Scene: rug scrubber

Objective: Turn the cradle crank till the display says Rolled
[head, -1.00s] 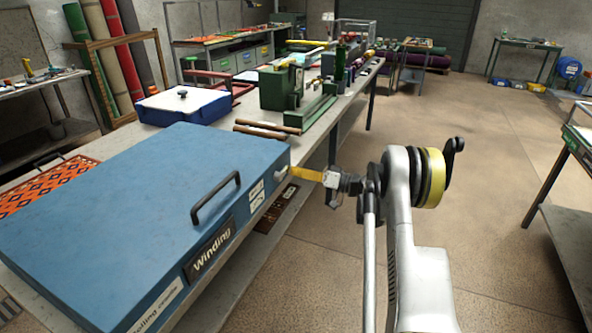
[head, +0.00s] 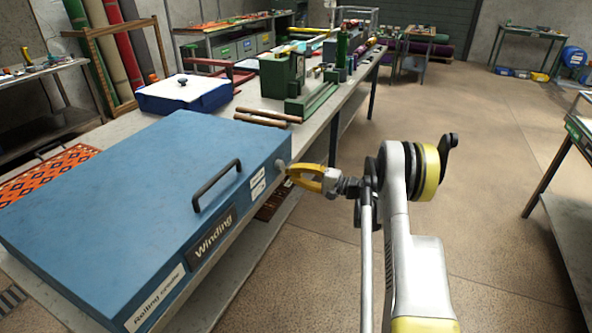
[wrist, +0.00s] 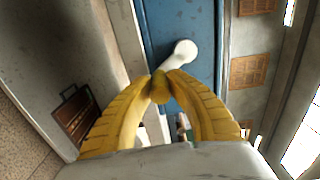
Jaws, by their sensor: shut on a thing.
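The blue rolling cradle (head: 110,190) lies on the long bench, with a black handle on its lid. The dark display (head: 213,236) on its front reads "Winding". The pale crank (wrist: 180,53) is on the cradle's end face; only a small bit of it (head: 282,168) shows in the head view. In the wrist view the crank arm runs from its round hub down and left to a yellowish knob (wrist: 160,93). My gripper (wrist: 161,82), with yellow fingers, is shut on this knob. It also shows in the head view (head: 291,171), at the cradle's right end.
A white-and-blue box (head: 184,95), wooden rods (head: 262,119) and a green machine (head: 285,78) stand farther along the bench. An orange patterned rug (head: 45,172) lies behind the cradle. The floor to the right is clear up to another table.

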